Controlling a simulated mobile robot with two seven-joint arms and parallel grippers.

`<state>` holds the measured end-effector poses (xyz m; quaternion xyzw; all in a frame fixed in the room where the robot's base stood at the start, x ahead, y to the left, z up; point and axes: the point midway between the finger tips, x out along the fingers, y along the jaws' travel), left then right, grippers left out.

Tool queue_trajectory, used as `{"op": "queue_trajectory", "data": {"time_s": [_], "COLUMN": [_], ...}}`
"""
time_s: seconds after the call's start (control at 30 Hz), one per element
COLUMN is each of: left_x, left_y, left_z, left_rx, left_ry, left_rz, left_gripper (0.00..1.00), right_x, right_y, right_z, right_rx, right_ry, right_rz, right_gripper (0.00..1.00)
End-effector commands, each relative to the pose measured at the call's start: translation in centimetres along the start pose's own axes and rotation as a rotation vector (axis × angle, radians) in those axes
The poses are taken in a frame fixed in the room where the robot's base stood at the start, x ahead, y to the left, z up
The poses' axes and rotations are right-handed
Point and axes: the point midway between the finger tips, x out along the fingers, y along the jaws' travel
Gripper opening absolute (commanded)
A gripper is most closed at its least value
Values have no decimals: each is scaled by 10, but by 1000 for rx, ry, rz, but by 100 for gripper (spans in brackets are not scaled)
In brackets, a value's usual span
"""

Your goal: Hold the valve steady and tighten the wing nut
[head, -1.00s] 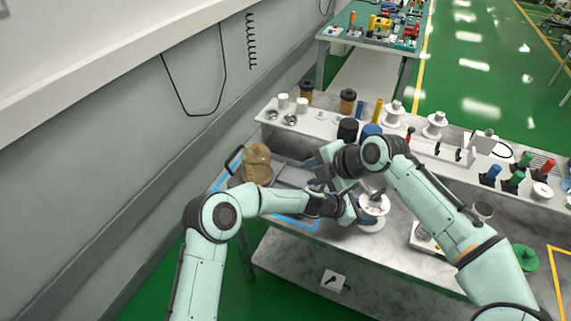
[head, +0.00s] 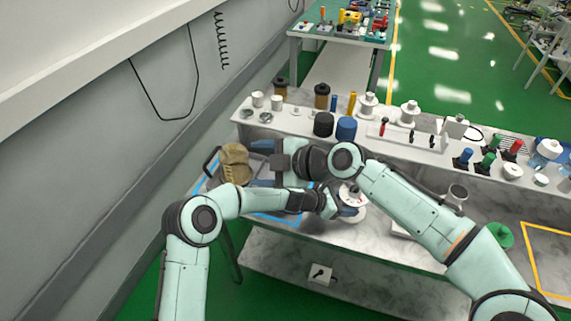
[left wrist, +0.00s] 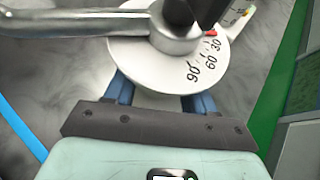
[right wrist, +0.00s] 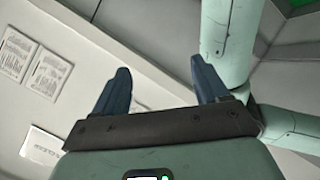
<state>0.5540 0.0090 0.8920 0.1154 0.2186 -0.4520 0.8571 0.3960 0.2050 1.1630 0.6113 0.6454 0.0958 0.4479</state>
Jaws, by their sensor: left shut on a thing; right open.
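The valve (head: 352,197) stands on the marble bench and shows a white round dial. In the left wrist view its dial (left wrist: 190,65) carries the marks 90, 60 and 30, and a silver lever (left wrist: 80,22) crosses it. My left gripper (head: 334,207) is shut on the valve below the dial; its blue fingers (left wrist: 160,95) run under the disc. A dark part rises above the lever hub; I cannot tell whether it is the wing nut. My right gripper (head: 258,165) is open and empty, left of the valve, pointing left. In the right wrist view its fingers (right wrist: 163,88) are wide apart.
A tan bag-like object (head: 236,163) lies at the bench's left end, close to my right gripper. A raised shelf behind holds a black jar (head: 323,124), a blue jar (head: 346,129) and white spools (head: 409,112). A wall bounds the left side.

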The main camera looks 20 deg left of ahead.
Motion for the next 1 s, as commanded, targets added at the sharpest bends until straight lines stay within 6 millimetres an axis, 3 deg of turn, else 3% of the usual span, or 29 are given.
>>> {"op": "queue_trajectory", "data": {"time_s": [0.17, 0.27, 0.47, 0.6, 0.8, 1.0], "left_x": [0, 0, 0, 0, 0, 0], "left_y": [-1, -1, -1, 0, 0, 0], "left_z": [-1, -1, -1, -1, -1, -1], "left_rx": [0, 0, 0, 0, 0, 0], "left_ry": [1, 1, 1, 1, 1, 1], "left_rz": [-1, -1, -1, -1, -1, -1], "left_gripper": [38, 38, 38, 38, 38, 38], "right_x": [-1, -5, -30, -59, -113, -164], "right_y": [-1, -4, -22, -37, -59, -76], "right_z": [6, 26, 102, 156, 219, 258], "right_rx": [14, 71, 316, 514, 772, 951], "right_ry": [-5, -19, -66, -91, -108, -105], "right_rz": [1, 7, 51, 113, 237, 358], "right_gripper": [85, 85, 85, 85, 85, 85]}}
